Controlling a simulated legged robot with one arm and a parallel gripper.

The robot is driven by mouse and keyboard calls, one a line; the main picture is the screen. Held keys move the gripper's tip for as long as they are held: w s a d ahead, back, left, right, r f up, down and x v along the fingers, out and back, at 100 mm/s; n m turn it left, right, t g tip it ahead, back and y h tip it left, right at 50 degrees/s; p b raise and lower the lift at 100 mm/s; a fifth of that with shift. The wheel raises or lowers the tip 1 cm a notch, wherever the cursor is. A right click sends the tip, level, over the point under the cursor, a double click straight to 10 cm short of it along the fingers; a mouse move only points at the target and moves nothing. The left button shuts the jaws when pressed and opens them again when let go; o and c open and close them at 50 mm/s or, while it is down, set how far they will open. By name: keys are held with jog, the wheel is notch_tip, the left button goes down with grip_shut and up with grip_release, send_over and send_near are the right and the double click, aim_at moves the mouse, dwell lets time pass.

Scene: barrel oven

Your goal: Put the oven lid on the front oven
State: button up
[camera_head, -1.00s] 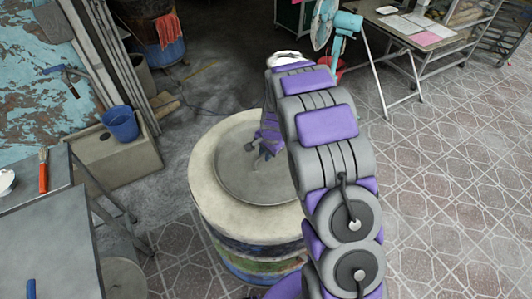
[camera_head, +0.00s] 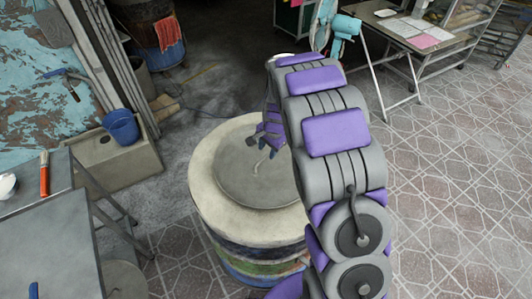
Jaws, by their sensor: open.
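The front oven (camera_head: 212,200) is a barrel with a thick pale rim and coloured bands on its side. The round grey oven lid (camera_head: 235,180) lies flat on its top, inside the rim, with a small curved handle (camera_head: 258,167) near the middle. My gripper (camera_head: 267,146) is open and empty, just above and behind the handle. The handle appears clear of the fingers. My arm hides the right part of the lid and of the rim.
A metal table (camera_head: 50,245) stands at the left. A stone basin with a blue bucket (camera_head: 122,126) is at the back left. A blue fan (camera_head: 343,30) and a white-legged table (camera_head: 400,45) are at the back. The tiled floor at the right is clear.

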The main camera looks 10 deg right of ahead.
jog(key=s+r+n+g+p, duration=0.15)
jog(key=s+r+n, duration=0.35)
jog(key=s+r, duration=1.25)
jog(key=s+r+n+g, duration=0.1)
jog(key=s+n, duration=0.2)
jog(key=s, duration=0.9)
jog(key=s+r+n+g+h, duration=0.1)
jog(key=s+r+n, duration=0.1)
jog(key=s, duration=0.9)
jog(key=shift+s+a+n, duration=0.2)
jog(key=shift+s+n, duration=0.2)
